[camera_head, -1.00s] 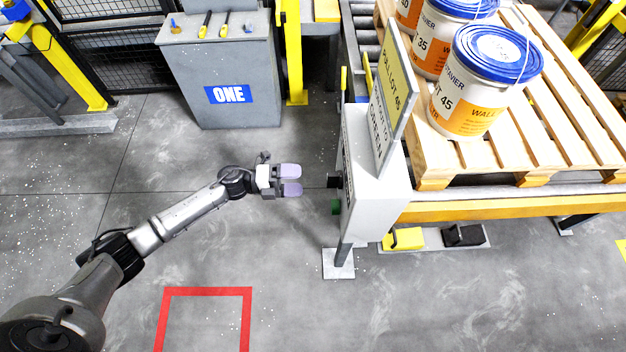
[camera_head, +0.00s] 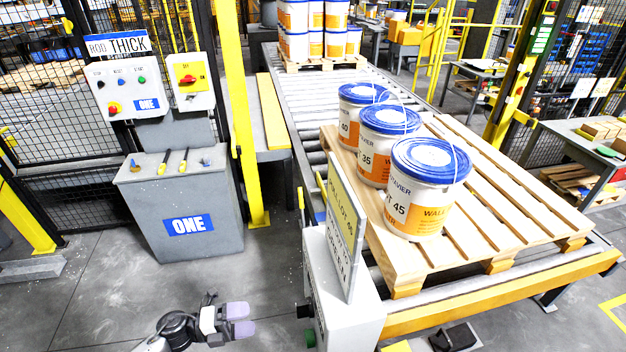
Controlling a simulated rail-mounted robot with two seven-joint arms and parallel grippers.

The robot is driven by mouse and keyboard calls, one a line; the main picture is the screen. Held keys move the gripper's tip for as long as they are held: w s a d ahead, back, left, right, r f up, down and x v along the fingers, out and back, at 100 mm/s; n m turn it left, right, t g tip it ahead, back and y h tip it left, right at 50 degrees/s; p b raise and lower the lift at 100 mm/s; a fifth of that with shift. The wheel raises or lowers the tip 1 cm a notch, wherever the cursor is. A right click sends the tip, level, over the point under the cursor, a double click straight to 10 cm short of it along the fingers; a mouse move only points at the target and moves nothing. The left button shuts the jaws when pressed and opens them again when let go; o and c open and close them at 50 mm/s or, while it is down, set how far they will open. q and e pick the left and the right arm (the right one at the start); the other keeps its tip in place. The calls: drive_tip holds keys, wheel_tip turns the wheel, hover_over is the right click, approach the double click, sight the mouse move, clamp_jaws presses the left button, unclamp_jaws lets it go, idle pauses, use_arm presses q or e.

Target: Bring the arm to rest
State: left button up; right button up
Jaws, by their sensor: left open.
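My left gripper (camera_head: 238,320) is at the bottom of the head view, above the grey floor. Its two pale purple fingers point right, with a gap between them, and nothing is held. It is apart from the white control box (camera_head: 341,308) on its right. Only the wrist end of the left arm shows at the bottom edge. My right gripper is not in view.
Three blue-lidded pails, the nearest one marked 45 (camera_head: 424,190), stand on a wooden pallet (camera_head: 505,205) on the conveyor. A sign (camera_head: 343,235) rises from the control box. A grey cabinet (camera_head: 180,215) stands at left. Floor between is clear.

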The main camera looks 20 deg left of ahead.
use_arm(q)
drive_tip(key=w+a+r+n+t+y, duration=0.1)
drive_tip(key=w+a+n+t+y, duration=0.3)
drive_tip(key=n+y, duration=0.4)
drive_tip(key=w+a+r+n+t+y, duration=0.1)
drive_tip(key=w+a+n+t+y, duration=0.25)
drive_tip(key=a+n+y, duration=0.45)
drive_tip(key=s+d+n+g, duration=0.5)
drive_tip(key=s+d, duration=0.3)
drive_tip(key=s, duration=0.3)
drive_tip(key=s+d+n+g, duration=0.5)
drive_tip(key=s+d+n, duration=0.15)
drive_tip(key=s, duration=0.45)
drive_tip(key=s+d+f+g, duration=0.35)
drive_tip(key=s+f, duration=0.25)
drive_tip(key=s, duration=0.6)
drive_tip(key=w+p+v, duration=0.2)
drive_tip(key=p+v, duration=0.8)
drive_tip(key=p, duration=0.1)
drive_tip(key=w+r+p+v, duration=0.1)
drive_tip(key=w+p+v, duration=0.2)
drive_tip(key=p+v, duration=0.7)
drive_tip(key=shift+s+r+n+t+p, duration=0.2)
drive_tip(key=shift+r+n+t+p, duration=0.15)
drive_tip(key=shift+r+t+p, duration=0.1)
